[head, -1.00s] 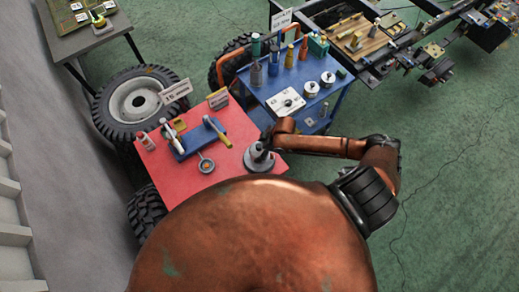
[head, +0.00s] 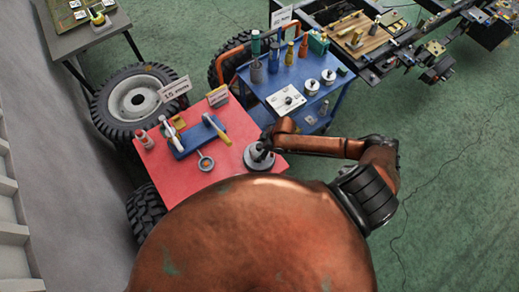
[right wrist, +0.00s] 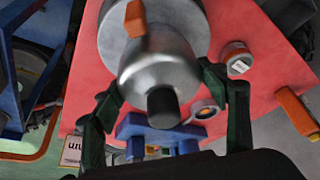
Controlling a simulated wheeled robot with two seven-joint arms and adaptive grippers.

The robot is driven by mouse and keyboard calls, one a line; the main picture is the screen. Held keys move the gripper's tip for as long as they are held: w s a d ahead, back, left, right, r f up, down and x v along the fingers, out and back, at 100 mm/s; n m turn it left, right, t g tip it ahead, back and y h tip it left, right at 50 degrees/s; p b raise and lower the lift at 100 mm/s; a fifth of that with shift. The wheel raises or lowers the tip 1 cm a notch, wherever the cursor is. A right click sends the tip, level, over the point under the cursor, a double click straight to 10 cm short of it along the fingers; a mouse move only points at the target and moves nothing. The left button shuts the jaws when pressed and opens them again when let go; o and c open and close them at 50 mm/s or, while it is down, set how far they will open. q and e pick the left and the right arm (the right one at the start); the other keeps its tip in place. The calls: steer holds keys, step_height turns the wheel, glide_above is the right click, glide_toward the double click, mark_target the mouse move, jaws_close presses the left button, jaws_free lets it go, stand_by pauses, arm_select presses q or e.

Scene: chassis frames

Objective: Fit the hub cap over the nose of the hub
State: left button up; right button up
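The hub (head: 258,164) stands on the front right of the red table as a grey, round, flanged body. In the right wrist view, its wide grey flange (right wrist: 180,14) lies behind a silver domed hub cap (right wrist: 150,75) with a black round end. The cap is in line with the hub's nose, which is hidden; I cannot tell how far the cap is seated. My right gripper (head: 263,148) is over the hub. Its dark green fingers (right wrist: 160,85) lie against both sides of the cap and appear shut on it. My left gripper is out of view.
Tyres (head: 135,98) stand at left.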

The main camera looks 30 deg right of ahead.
steer(key=o, duration=0.5)
steer(key=shift+r, duration=0.1)
steer(key=v, duration=1.2)
steer(key=shift+a, duration=0.1)
